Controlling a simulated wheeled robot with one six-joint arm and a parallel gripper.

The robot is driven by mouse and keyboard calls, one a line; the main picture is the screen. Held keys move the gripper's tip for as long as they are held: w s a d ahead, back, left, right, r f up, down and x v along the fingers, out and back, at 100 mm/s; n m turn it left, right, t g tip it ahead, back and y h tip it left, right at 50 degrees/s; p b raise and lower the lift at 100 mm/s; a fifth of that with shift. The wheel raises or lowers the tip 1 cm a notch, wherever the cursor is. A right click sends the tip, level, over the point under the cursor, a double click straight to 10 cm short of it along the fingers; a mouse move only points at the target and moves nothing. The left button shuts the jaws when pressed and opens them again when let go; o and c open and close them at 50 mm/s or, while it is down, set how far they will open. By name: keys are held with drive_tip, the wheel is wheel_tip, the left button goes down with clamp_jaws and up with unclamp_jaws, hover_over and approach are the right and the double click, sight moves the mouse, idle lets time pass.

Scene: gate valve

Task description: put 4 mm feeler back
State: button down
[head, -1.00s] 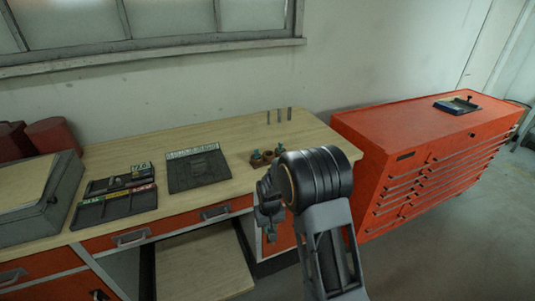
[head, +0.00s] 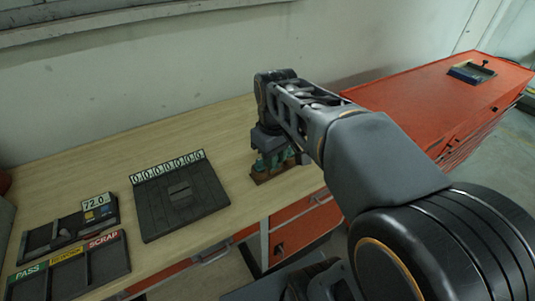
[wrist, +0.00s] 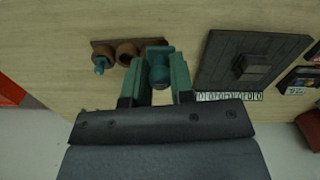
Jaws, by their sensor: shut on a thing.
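My gripper (wrist: 158,72) is shut on a teal feeler (wrist: 158,62), which shows between its two teal fingers in the wrist view. The gripper (head: 272,158) is over the small brown rack (wrist: 104,47) at the right part of the bench. The rack's left socket holds another teal feeler (wrist: 101,64). The middle socket (wrist: 127,52) looks empty. The rack's right end is hidden behind the held feeler and fingers, so I cannot tell whether this feeler sits in a socket or above it. No size marking is readable. The rack (head: 272,177) also shows in the head view, partly covered by the gripper.
A dark plate with a number strip (head: 180,205) lies beside the rack. Sorting trays marked PASS and SCRAP (head: 68,265) and a tray with a 72.0 display (head: 97,212) are farther left. A red tool chest (head: 440,100) stands at the right. Bare bench lies behind the rack.

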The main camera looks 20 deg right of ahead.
drive_tip(key=shift+w+d+f+p, duration=0.65)
drive_tip(key=shift+w+d+f, duration=0.4)
drive_tip(key=shift+w+f, duration=1.05)
drive_tip(key=shift+w+d+f+p, duration=0.6)
drive_tip(key=shift+w+d+f, duration=0.5)
drive_tip(key=shift+w+f, duration=0.95)
drive_tip(key=shift+w+d+f+p, duration=0.65)
drive_tip(key=shift+w+d+f, duration=0.4)
drive_tip(key=shift+w+f, duration=1)
drive_tip(key=shift+f, duration=0.15)
drive_tip(key=shift+f, duration=0.15)
drive_tip(key=c, duration=1)
unclamp_jaws()
